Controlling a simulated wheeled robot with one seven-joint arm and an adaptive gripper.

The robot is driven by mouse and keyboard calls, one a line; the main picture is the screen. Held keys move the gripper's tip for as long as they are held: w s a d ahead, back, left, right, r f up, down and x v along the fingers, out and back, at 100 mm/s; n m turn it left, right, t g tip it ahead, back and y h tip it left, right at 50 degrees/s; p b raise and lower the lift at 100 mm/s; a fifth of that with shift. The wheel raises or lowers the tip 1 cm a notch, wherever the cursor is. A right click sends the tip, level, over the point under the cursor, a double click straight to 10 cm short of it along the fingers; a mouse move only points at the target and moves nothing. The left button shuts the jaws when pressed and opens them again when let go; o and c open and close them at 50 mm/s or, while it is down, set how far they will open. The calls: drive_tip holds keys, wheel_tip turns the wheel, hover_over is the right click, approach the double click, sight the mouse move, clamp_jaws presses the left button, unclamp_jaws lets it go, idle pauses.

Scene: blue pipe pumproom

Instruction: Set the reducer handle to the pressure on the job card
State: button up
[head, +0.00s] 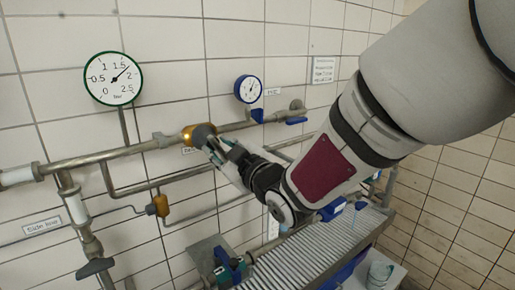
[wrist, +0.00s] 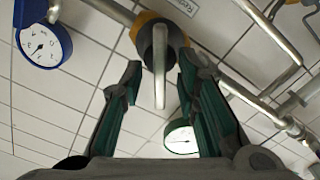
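The reducer (head: 188,136) is an orange-brass body on the upper pipe; its round grey cap is mostly behind my gripper (head: 216,150). In the wrist view the reducer (wrist: 143,22) is at the top, and its grey bar handle (wrist: 160,66) points down the picture between my fingers. My gripper (wrist: 158,80) is open, with a gap on both sides of the handle. The green-rimmed gauge (head: 113,79) reads between 1.5 and 2 bar; it also shows in the wrist view (wrist: 181,138). A white card (head: 323,70) hangs on the wall, its text too small to read.
Pipes run along the tiled wall. A second brass fitting (head: 158,206) sits lower left. A ribbed grey bench top (head: 312,249) is below my arm.

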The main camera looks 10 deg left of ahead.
clamp_jaws()
drive_tip(key=shift+w+f+m+b, duration=0.1)
drive_tip(key=shift+w+m+b, duration=0.1)
drive_tip(key=shift+m+b, duration=0.8)
drive_tip(key=shift+s+m+b, duration=0.15)
drive_tip(key=shift+m+b, duration=0.35)
drive_tip(key=shift+m, duration=0.1)
drive_tip(key=shift+o, duration=0.5)
unclamp_jaws()
